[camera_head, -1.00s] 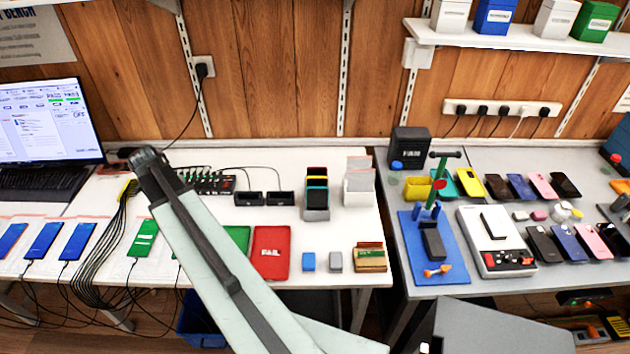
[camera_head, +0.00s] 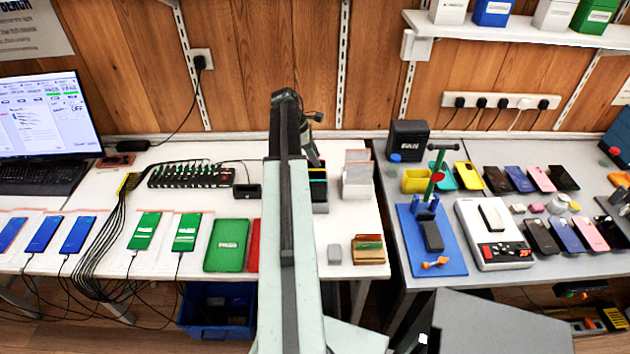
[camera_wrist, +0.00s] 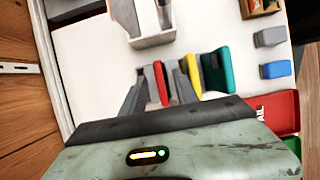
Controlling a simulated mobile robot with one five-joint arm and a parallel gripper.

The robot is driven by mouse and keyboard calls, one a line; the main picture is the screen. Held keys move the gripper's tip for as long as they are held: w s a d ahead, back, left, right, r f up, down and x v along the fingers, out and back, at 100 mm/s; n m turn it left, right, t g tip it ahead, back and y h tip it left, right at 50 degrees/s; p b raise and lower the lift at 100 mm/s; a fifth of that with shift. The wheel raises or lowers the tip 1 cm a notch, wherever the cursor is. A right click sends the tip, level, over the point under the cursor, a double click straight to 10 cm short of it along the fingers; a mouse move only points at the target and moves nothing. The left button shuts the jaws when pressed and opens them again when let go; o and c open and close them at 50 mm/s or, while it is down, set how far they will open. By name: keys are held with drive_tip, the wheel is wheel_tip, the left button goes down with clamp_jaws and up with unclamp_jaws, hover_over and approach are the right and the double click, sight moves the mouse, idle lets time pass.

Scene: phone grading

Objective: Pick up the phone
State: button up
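Several coloured phone-like slabs stand upright in a small grey rack (camera_head: 320,207), partly hidden behind my arm in the head view. In the wrist view a red slab (camera_wrist: 161,85), a yellow slab (camera_wrist: 194,72) and a dark green slab (camera_wrist: 218,72) stand side by side. My gripper (camera_wrist: 158,74) is open above the rack. Its grey fingers appear on either side of the red slab; I cannot tell whether they touch it. In the head view my gripper (camera_head: 312,150) is mostly hidden by my arm. Which phone is meant is not clear.
A white holder (camera_head: 357,182) stands right of the rack. Red and green trays (camera_head: 228,245) lie in front. Green phones (camera_head: 144,231) and blue phones (camera_head: 77,235) with cables lie left. More phones (camera_head: 590,233) lie on the right bench (camera_head: 462,145).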

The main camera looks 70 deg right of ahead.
drive_tip(key=b+x, duration=0.4)
drive_tip(key=x, duration=0.1)
drive_tip(key=shift+w+a+b, duration=0.1)
drive_tip(key=shift+w+b, duration=0.15)
drive_tip(key=shift+b, duration=0.1)
clamp_jaws()
idle(1.0)
